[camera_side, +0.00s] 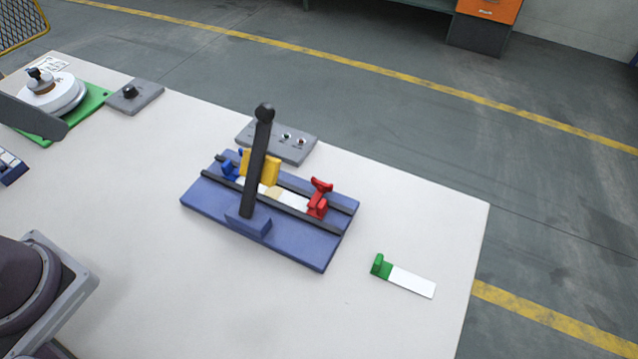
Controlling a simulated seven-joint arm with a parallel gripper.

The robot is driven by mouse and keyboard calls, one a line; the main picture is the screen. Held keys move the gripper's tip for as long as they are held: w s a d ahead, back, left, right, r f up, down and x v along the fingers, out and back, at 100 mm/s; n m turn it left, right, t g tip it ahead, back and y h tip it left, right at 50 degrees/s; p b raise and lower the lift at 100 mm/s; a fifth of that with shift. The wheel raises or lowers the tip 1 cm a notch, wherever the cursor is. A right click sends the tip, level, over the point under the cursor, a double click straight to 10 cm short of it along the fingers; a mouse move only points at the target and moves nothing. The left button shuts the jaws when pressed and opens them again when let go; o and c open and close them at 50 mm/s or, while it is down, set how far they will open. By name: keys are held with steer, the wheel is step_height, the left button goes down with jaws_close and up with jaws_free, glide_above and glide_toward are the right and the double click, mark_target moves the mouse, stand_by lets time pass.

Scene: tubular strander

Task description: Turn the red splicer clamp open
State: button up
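The red splicer clamp (319,197) stands at the right end of the blue splicer base (290,248), with a flared red top piece above a red lower block. I cannot tell from this view whether it is open or shut. A blue clamp (230,170) sits at the left end of the base, and a yellow block (262,166) stands between them. A tall black lever (257,160) with a round knob rises from the front of the base and covers part of the middle. My gripper is not in view.
A grey box with buttons (297,147) is behind the base. A green piece with a white strip (410,281) lies to the right. A white spool on a green plate (98,96) and a grey knob box (135,97) are at the back left.

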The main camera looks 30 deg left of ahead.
steer(key=w+d+r+n+g+h, duration=0.1)
steer(key=w+d+r+n+h, duration=0.1)
steer(key=w+r+n, duration=0.45)
steer(key=w+d+r+n+g, duration=0.25)
steer(key=w+r+n, duration=0.25)
steer(key=w, duration=0.7)
steer(key=n+g+y, duration=0.2)
steer(key=n, duration=0.5)
glide_above(322, 180)
step_height(322, 180, down, 10)
steer(key=shift+m, duration=0.25)
step_height(322, 180, down, 28)
steer(key=shift+f, duration=0.25)
jaws_close()
